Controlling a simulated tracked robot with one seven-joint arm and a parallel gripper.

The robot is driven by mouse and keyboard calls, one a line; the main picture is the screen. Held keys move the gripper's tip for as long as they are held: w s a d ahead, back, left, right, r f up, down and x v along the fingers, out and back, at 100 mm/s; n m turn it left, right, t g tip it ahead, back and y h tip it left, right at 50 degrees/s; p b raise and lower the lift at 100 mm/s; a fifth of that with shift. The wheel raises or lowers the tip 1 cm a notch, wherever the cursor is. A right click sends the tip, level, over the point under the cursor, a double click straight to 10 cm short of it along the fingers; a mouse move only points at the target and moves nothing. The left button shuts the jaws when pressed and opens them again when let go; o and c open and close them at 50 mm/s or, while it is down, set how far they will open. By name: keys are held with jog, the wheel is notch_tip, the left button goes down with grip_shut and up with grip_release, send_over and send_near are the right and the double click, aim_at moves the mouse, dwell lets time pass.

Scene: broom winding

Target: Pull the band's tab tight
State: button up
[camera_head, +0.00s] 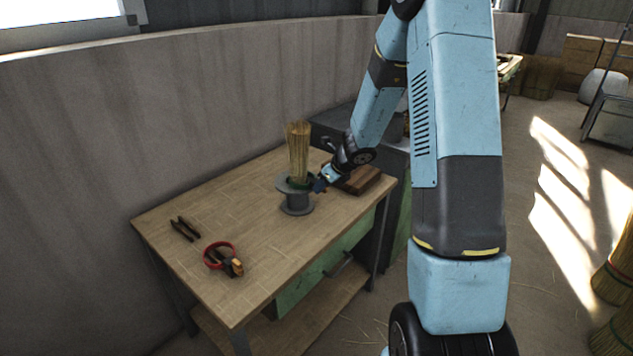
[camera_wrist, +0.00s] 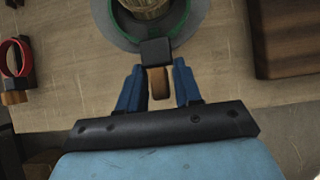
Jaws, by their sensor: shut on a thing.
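A straw broom bundle (camera_head: 298,150) stands upright in a grey spool-shaped stand (camera_head: 295,203) on the workbench. A black buckle (camera_wrist: 155,51) sits on the band's near side in the wrist view. A short brown tab (camera_wrist: 160,84) sticks out from the buckle towards my gripper. My gripper (camera_wrist: 158,72) has its blue fingers on either side of the tab and is shut on it. In the head view my gripper (camera_head: 321,184) is at the stand's right side.
The wooden workbench (camera_head: 255,235) has free room at its middle. A brown wooden block (camera_head: 360,180) lies close to the right of my gripper.

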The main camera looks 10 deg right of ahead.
jog(key=shift+s+d, duration=0.35)
jog(key=shift+d, duration=0.05)
jog(key=shift+s+d, duration=0.1)
jog(key=shift+s, duration=0.1)
grip_shut()
jog(key=shift+s+d, duration=0.1)
jog(key=shift+s, duration=0.05)
jog(key=shift+s+d, duration=0.5)
jog(key=shift+s, duration=0.25)
jog(key=shift+s+d, duration=0.5)
jog(key=shift+s, duration=0.2)
jog(key=o, duration=1.1)
grip_release()
jog(key=shift+c, duration=0.2)
jog(key=shift+r, duration=0.1)
